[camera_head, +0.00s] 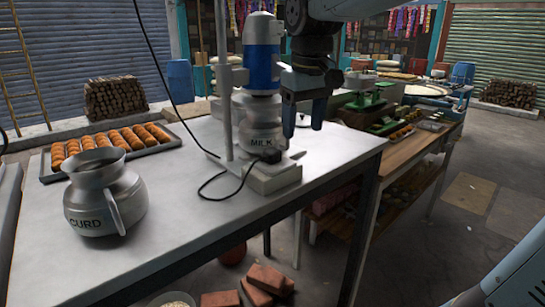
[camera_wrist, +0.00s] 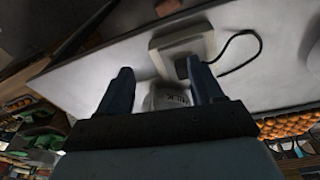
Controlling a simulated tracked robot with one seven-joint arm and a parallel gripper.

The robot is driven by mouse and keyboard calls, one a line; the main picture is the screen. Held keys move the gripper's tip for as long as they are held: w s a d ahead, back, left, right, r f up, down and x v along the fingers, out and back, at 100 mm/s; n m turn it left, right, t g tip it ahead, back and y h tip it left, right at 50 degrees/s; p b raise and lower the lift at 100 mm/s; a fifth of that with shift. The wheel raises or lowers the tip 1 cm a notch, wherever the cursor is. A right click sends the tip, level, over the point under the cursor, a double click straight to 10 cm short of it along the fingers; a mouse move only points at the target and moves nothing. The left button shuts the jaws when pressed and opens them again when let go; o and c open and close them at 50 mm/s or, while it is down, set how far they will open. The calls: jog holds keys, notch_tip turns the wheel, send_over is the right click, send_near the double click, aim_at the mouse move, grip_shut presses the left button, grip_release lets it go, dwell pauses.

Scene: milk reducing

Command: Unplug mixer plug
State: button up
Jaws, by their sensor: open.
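The mixer is a blue and silver motor (camera_head: 262,65) on a grey stand, above a metal jug marked MILK (camera_head: 262,138). My gripper (camera_head: 303,122) is open and empty, fingers pointing down, just right of the jug.
A metal pot marked CURD (camera_head: 103,195) and a tray of brown pastries (camera_head: 108,146) stand left on the metal table (camera_head: 185,240). A thin black cable hangs from above to the stand. A wooden bench (camera_head: 405,150) with goods stands right.

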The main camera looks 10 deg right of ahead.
jog(key=n+g, duration=0.2)
send_near(269, 151)
jog(key=shift+w+d+f, duration=0.1)
jog(key=shift+d+f, duration=0.2)
jog(key=shift+f, duration=0.05)
jog(key=shift+f, duration=0.15)
jog(key=shift+f, duration=4.4)
jog(key=shift+s+a+f, duration=0.15)
jog(key=shift+s+a, duration=0.2)
jog(key=shift+s, duration=0.05)
jog(key=c, duration=1.2)
